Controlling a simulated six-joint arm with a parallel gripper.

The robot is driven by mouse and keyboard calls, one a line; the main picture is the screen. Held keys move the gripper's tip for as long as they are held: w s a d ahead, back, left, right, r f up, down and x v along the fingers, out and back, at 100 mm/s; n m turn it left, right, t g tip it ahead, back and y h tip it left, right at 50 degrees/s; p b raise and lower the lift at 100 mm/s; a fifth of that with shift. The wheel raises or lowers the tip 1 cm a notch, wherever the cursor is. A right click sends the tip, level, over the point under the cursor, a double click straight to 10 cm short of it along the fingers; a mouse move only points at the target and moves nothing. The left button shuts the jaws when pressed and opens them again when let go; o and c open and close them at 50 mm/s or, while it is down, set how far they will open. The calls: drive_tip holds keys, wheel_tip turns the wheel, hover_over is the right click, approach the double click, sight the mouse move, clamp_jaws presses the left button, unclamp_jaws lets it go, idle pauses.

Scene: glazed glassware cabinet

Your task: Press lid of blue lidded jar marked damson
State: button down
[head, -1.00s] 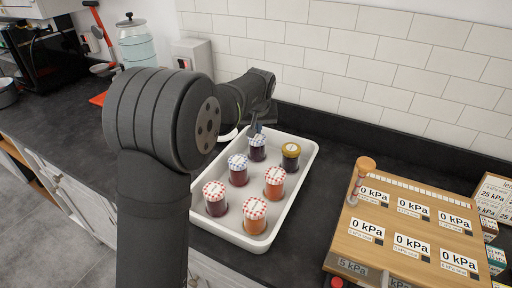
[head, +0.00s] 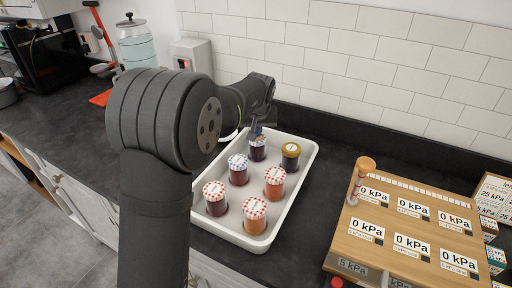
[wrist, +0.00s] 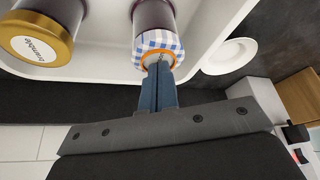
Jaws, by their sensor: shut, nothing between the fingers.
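My gripper (head: 258,130) is shut and empty, its fingers pointing down over the lid of the back blue-checked jar (head: 258,152). In the wrist view the blue fingertips (wrist: 159,68) overlap the edge of that jar's blue-and-white checked lid (wrist: 154,42); I cannot tell whether they touch it. The jar is upright with dark contents. A second blue-checked jar (head: 238,174) with dark contents stands in front of it. I cannot read the word damson on either lid.
A white tray (head: 303,188) holds the jars. Beside the back jar is a gold-lidded one (head: 290,158); red-checked jars (head: 274,184) stand nearer the front. A wooden board with 0 kPa displays (head: 384,262) lies to the right. Dark counter (head: 330,165) is free between them.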

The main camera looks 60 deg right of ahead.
wheel_tip(320, 180, up, 8)
idle(0.8)
drive_tip(key=shift+f, duration=0.1)
